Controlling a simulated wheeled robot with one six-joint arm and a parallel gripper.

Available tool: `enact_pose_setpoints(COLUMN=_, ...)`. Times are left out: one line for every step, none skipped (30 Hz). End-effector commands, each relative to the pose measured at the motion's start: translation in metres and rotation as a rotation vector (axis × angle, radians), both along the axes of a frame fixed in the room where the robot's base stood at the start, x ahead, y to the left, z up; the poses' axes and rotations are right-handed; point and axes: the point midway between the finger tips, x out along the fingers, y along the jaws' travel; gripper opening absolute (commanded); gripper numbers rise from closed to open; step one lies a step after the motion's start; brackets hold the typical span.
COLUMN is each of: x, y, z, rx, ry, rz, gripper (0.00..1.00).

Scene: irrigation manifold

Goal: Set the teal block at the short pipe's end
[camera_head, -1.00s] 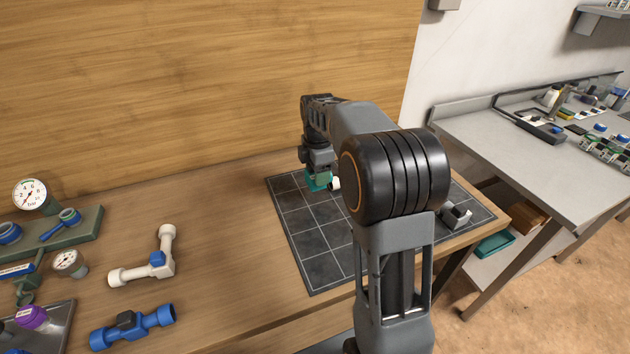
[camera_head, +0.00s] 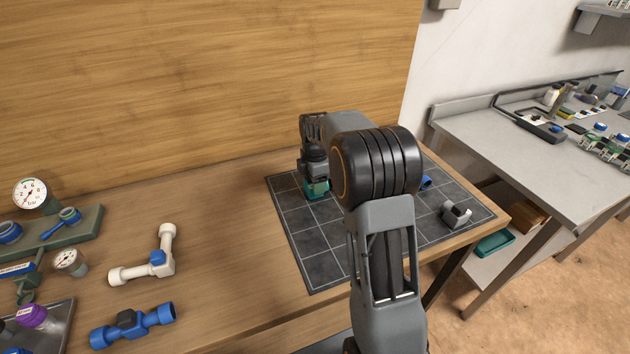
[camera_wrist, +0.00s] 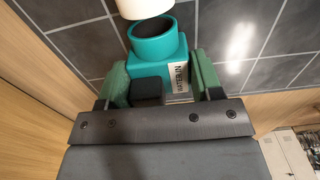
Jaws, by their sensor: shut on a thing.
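The teal block (camera_wrist: 150,68) is held in my gripper (camera_wrist: 162,85), between two green fingers in the wrist view. It has a round dark socket facing a white pipe end (camera_wrist: 145,8) at the top edge. The pipe end lies very close to the socket; I cannot tell whether they touch. In the head view the teal block (camera_head: 316,188) is low over the dark gridded mat (camera_head: 318,268), under my gripper (camera_head: 316,182). My arm hides most of the white pipe there.
A grey clamp-like part (camera_head: 456,214) and a blue part (camera_head: 426,183) are on the mat's right side. The mat's front left is clear.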

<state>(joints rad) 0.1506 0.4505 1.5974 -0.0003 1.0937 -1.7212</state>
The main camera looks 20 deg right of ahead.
Motion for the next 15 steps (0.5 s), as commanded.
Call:
enact_pose_setpoints(x=0.0003, y=-0.0001, z=0.0008, rx=0.000, ry=-0.002, rz=0.000, gripper=0.20)
enact_pose_setpoints(x=0.0003, y=-0.0001, z=0.0004, rx=0.000, ry=-0.002, rz=0.000, gripper=0.20)
enact_pose_setpoints(x=0.0003, y=0.0000, z=-0.0006, rx=0.000, ry=-0.001, rz=0.000, gripper=0.20)
enact_pose_setpoints(x=0.0002, y=0.0000, z=-0.0015, rx=0.000, ry=-0.001, rz=0.000, gripper=0.20)
enact_pose_setpoints(x=0.0002, y=0.0000, z=-0.0025, rx=0.000, ry=-0.001, rz=0.000, gripper=0.20)
enact_pose_setpoints(x=-0.0001, y=0.0000, z=-0.0038, rx=0.000, ry=0.000, rz=0.000, gripper=0.60)
enact_pose_setpoints(x=-0.0001, y=0.0000, z=-0.0032, rx=0.000, ry=0.000, rz=0.000, gripper=0.63)
enact_pose_setpoints(x=-0.0001, y=0.0000, z=-0.0031, rx=0.000, ry=0.000, rz=0.000, gripper=0.66)
enact_pose_setpoints(x=-0.0001, y=0.0000, z=-0.0031, rx=0.000, ry=0.000, rz=0.000, gripper=0.70)
enact_pose_setpoints(x=-0.0001, y=0.0000, z=-0.0031, rx=0.000, ry=0.001, rz=0.000, gripper=0.73)
enact_pose_setpoints(x=-0.0001, y=0.0000, z=-0.0031, rx=0.000, ry=0.001, rz=0.000, gripper=0.76)
enact_pose_setpoints(x=-0.0001, y=0.0000, z=-0.0031, rx=0.000, ry=0.001, rz=0.000, gripper=0.79)
enact_pose_setpoints(x=-0.0001, y=0.0000, z=-0.0030, rx=0.000, ry=0.001, rz=0.000, gripper=0.82)
enact_pose_setpoints(x=-0.0001, y=0.0000, z=-0.0030, rx=0.000, ry=0.001, rz=0.000, gripper=0.85)
enact_pose_setpoints(x=-0.0001, y=0.0000, z=-0.0030, rx=0.000, ry=0.001, rz=0.000, gripper=0.85)
